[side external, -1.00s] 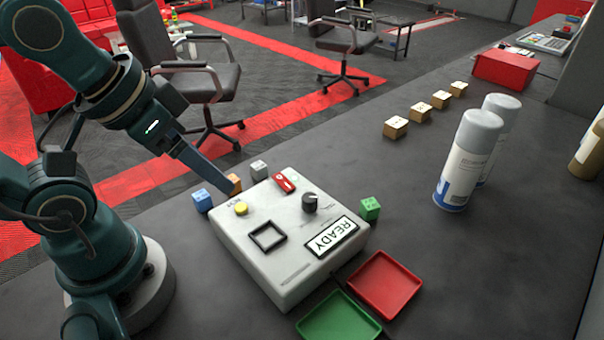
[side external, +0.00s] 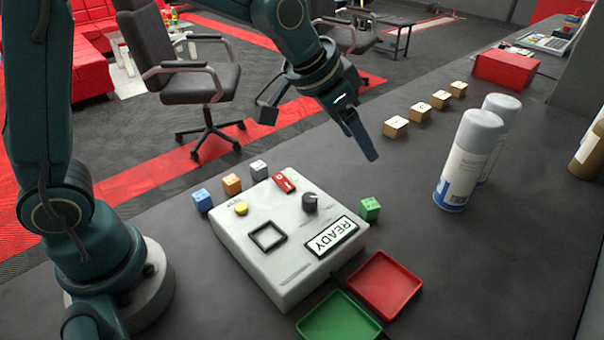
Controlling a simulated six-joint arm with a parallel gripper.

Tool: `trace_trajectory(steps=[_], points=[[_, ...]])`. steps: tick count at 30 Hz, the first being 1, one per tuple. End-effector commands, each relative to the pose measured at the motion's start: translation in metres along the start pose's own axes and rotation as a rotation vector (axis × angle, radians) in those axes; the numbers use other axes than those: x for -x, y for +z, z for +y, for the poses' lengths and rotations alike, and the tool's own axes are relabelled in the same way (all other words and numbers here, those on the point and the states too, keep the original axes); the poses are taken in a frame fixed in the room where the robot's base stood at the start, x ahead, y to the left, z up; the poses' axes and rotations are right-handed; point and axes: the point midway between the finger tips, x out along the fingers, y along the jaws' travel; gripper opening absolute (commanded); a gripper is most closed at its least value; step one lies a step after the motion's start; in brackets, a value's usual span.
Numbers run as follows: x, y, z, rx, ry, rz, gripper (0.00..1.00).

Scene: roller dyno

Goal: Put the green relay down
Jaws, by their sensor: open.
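The green relay (side external: 370,208) is a small green cube. It sits on the dark table just right of the grey test box, close to the box's READY display. My gripper (side external: 368,150) is open and empty, above the table and behind the relay in the picture. It is apart from the relay. Only one finger shows clearly; the other is mostly hidden behind it.
The grey box (side external: 285,280) has a square socket, a yellow button and a dark knob. Blue (side external: 202,200), orange (side external: 232,184) and grey (side external: 259,170) cubes stand along its far left side. Red (side external: 416,288) and green (side external: 340,335) trays lie in front. Spray cans (side external: 468,165) stand right.

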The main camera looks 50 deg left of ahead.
Motion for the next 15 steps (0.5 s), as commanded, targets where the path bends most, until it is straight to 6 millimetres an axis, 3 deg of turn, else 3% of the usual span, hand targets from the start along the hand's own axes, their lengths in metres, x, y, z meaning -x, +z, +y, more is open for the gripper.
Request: trace_trajectory(steps=[1, 6, 15], points=[[-0.018, 0.003, 0.004, -0.009, 0.013, -0.029, 0.70], [-0.060, 0.018, 0.017, -0.024, 0.044, -0.109, 0.70], [-0.088, 0.038, 0.026, -0.035, 0.063, -0.175, 0.70]])
